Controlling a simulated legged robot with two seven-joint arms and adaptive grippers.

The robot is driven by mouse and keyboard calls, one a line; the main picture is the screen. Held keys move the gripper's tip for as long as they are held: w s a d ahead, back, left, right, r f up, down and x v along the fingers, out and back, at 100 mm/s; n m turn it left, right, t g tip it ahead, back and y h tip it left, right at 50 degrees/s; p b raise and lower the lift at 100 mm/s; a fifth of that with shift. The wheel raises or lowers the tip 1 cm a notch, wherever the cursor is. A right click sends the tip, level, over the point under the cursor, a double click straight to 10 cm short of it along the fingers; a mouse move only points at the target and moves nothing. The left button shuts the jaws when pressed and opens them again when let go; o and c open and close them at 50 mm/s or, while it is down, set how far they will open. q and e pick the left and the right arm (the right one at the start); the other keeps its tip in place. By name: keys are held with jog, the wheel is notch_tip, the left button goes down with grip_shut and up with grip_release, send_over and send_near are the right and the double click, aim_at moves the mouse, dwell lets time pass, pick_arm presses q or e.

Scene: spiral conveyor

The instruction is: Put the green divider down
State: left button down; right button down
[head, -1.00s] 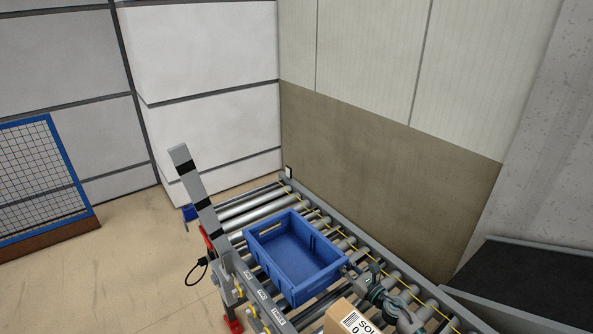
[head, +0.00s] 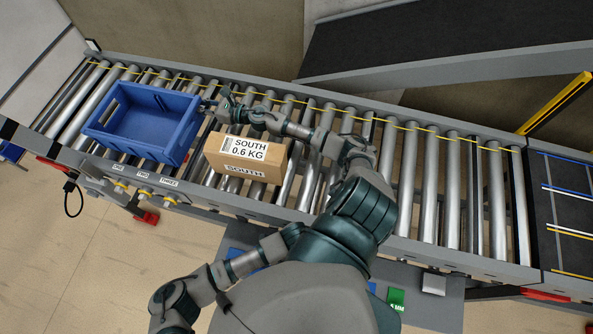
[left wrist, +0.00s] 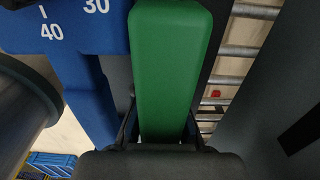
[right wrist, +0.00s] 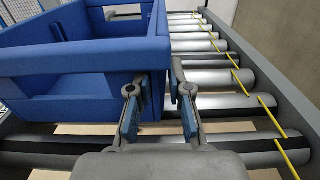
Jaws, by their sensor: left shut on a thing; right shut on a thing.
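The green divider (left wrist: 168,70) is a long green bar in the left wrist view. My right gripper (head: 226,106) is at the right end of a blue tote (head: 172,148) on the rollers. In the right wrist view my right gripper (right wrist: 158,92) is shut on the tote's wall (right wrist: 95,58).
A cardboard box (head: 245,167) marked SOUTH 0.6 KG sits beside the tote on the roller conveyor (head: 430,180). A blue piece with numbers (left wrist: 75,30) lies left of the divider. A small green block (head: 396,299) shows below the conveyor. Rollers right of the box are bare.

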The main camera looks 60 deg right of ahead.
pick_arm(q)
jog(key=shift+f, duration=0.1)
jog(key=c, duration=1.3)
grip_release()
jog(key=shift+o, duration=0.5)
notch_tip(320, 180, up, 12)
jog(key=shift+f, duration=0.1)
notch_tip(320, 180, down, 12)
jog(key=shift+r, duration=0.1)
